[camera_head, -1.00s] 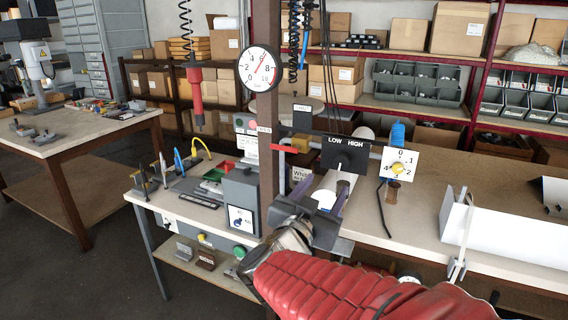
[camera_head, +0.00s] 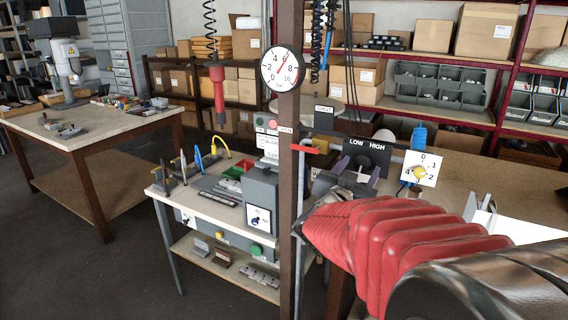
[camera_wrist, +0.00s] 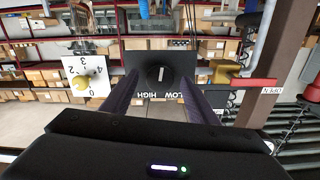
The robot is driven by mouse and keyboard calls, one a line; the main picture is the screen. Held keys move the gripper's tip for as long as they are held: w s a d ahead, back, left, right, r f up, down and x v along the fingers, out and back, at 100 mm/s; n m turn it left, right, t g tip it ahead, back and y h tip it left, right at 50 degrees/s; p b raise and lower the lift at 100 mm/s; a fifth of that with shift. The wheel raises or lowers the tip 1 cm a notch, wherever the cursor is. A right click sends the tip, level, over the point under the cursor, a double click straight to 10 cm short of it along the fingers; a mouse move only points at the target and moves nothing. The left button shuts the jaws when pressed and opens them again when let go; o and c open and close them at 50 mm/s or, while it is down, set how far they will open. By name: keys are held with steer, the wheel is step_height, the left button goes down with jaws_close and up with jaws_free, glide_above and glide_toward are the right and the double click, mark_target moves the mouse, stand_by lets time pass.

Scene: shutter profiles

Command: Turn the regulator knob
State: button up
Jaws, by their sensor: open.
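A black plate (camera_head: 376,151) marked LOW and HIGH stands upright above the bench. It carries a round black knob with a white pointer line, clearest in the upside-down wrist view (camera_wrist: 161,74). My gripper (camera_wrist: 162,88) is open and empty. Its two purple-grey fingers flank the knob in that picture; I cannot tell how far short of it they are. In the head view my red-sleeved arm partly hides the gripper (camera_head: 346,180), below and in front of the plate. A white dial with a yellow knob (camera_head: 419,172), numbered 0 to 4, sits right of the plate; it also shows in the wrist view (camera_wrist: 80,83).
A round pressure gauge (camera_head: 281,68) is on the brown post (camera_head: 289,190) left of the plate. A red lever (camera_head: 304,148) juts out beside the post. A blue fitting (camera_head: 418,138) stands above the white dial. The bench at left carries small tools and a grey box (camera_head: 260,200).

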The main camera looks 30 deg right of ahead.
steer(key=shift+w+d, duration=0.3)
steer(key=shift+d, duration=0.15)
steer(key=shift+c, duration=0.5)
steer(key=c, duration=0.9)
